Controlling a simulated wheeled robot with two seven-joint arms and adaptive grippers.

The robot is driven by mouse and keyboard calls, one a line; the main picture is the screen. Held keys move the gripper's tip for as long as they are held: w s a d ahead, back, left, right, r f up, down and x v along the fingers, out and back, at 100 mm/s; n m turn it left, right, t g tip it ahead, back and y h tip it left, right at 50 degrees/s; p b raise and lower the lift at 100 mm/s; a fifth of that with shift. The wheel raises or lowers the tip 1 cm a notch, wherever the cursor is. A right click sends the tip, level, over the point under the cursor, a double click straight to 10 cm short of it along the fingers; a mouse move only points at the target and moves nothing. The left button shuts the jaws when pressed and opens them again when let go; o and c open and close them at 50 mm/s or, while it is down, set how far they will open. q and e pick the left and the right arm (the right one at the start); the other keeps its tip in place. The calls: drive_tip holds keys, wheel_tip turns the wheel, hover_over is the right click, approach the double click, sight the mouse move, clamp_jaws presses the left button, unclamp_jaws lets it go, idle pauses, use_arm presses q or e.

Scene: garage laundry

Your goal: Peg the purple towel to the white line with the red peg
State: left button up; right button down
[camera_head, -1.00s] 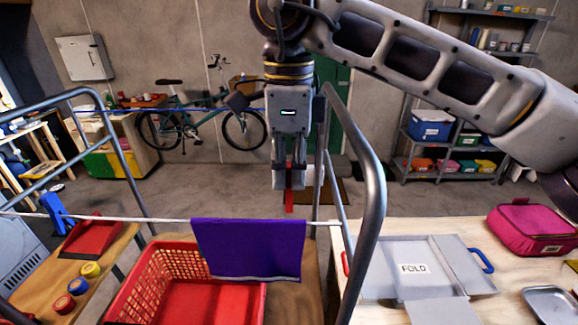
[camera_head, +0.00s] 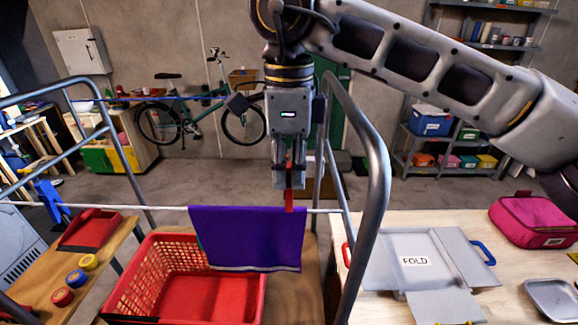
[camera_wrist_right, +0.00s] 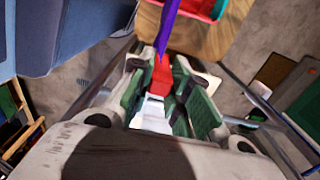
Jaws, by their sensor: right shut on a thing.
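The purple towel (camera_head: 245,240) hangs folded over the white line (camera_head: 160,208). Its right edge is near the upright of the rack. My right gripper (camera_head: 289,182) points down above the towel's top right part, shut on the red peg (camera_head: 289,203). The peg's lower end overlaps the towel's top edge at the line in the head view. In the right wrist view the red peg (camera_wrist_right: 161,75) sits between the fingers, with the purple towel (camera_wrist_right: 167,30) just beyond its end. I cannot tell whether the peg touches the towel or line. My left gripper is not in view.
A red basket (camera_head: 140,285) stands below the towel. Grey rack rails (camera_head: 374,165) rise close to the right of my gripper. A blue line (camera_head: 150,99) shows farther back. The folding board (camera_head: 425,243) and pink bag (camera_head: 535,218) lie on the right table.

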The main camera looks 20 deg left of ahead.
sight(289, 185)
drive_tip(key=shift+f+b, duration=1.6)
drive_tip(key=shift+f, duration=0.7)
drive_tip(key=c, duration=1.3)
unclamp_jaws()
drive_tip(key=shift+r, duration=0.1)
drive_tip(key=shift+o, duration=0.2)
drive_tip(key=shift+r, duration=0.2)
drive_tip(key=shift+s+r, duration=0.1)
drive_tip(key=shift+r, duration=5.7)
